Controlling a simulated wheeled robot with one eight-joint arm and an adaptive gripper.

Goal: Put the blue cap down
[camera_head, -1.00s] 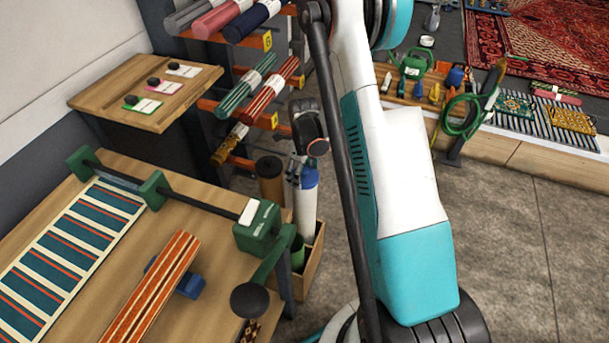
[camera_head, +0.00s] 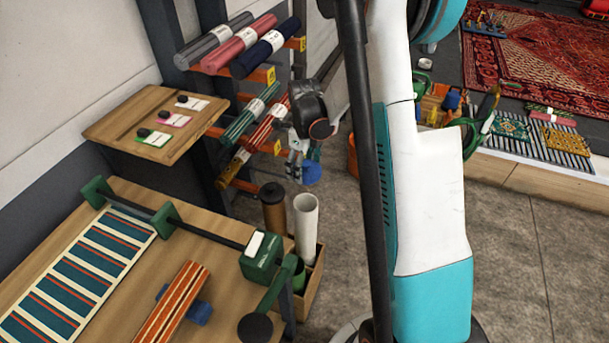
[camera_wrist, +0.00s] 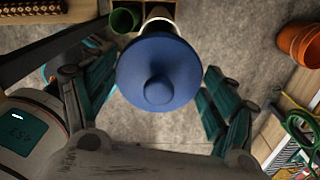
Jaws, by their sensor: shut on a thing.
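The blue cap (camera_head: 311,173) is a round blue disc with a knob. It hangs in the air at my gripper (camera_head: 299,160), above the floor. In the wrist view the cap (camera_wrist: 158,72) fills the space between the two teal fingers of my gripper (camera_wrist: 155,98), which is shut on it. The white tube (camera_head: 306,222) stands upright in the wooden box, its top open and bare. The cap is apart from it, higher up. Part of the fingers is hidden in the head view.
A brown tube (camera_head: 273,208) and a green pot (camera_wrist: 124,19) are beside the white tube in the wooden box (camera_head: 312,287). The workbench (camera_head: 105,305) is left, a rack of rolls behind. Orange pots (camera_wrist: 299,42) stand on the floor at right.

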